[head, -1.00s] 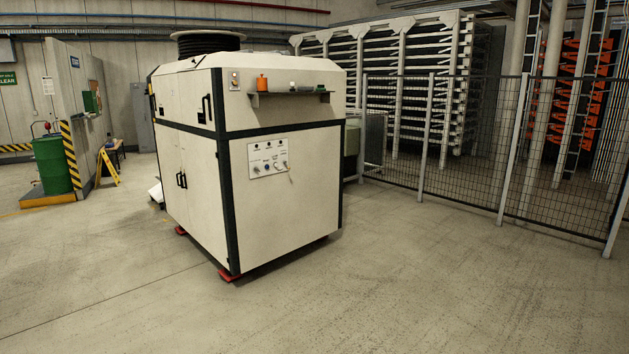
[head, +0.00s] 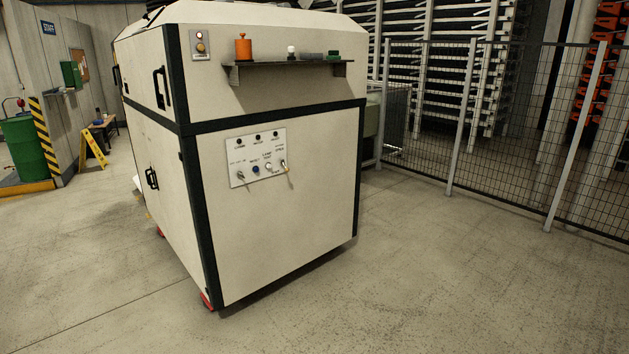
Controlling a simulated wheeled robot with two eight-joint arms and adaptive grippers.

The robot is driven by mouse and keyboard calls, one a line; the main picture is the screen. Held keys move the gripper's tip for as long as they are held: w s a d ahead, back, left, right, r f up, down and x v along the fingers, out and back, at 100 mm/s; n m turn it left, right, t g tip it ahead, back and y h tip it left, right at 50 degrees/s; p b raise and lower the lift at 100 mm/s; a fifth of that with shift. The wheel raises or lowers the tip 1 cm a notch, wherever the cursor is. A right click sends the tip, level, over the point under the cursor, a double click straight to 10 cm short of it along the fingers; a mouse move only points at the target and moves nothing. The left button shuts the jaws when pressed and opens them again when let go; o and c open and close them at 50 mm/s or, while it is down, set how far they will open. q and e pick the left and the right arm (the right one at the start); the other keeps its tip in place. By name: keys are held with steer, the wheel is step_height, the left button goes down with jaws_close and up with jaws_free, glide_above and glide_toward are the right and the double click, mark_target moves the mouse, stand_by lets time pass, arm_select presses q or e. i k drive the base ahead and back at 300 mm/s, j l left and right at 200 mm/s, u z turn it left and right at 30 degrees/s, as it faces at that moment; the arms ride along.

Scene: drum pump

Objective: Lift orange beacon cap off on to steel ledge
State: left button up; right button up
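An orange beacon cap (head: 243,48) with a small knob on top stands upright at the left end of a dark steel ledge (head: 290,69). The ledge is fixed to the upper front of a large cream cabinet (head: 300,205). Whether anything is under the cap is hidden. Neither of my grippers is in the head view.
A small white-topped item (head: 291,52), a grey item (head: 312,56) and a green item (head: 333,55) stand on the ledge. A control panel (head: 257,157) with knobs sits below. A mesh fence (head: 490,130) stands right. The floor in front is clear.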

mark_target(242, 46)
steer(key=i+u, duration=0.1)
steer(key=i, duration=0.45)
steer(key=i+l+u, duration=0.1)
steer(key=i, duration=0.45)
steer(key=i+l+u, duration=0.15)
steer(key=i, duration=0.35)
steer(key=i+l+u, duration=0.1)
steer(key=i, duration=0.45)
steer(key=l, duration=0.1)
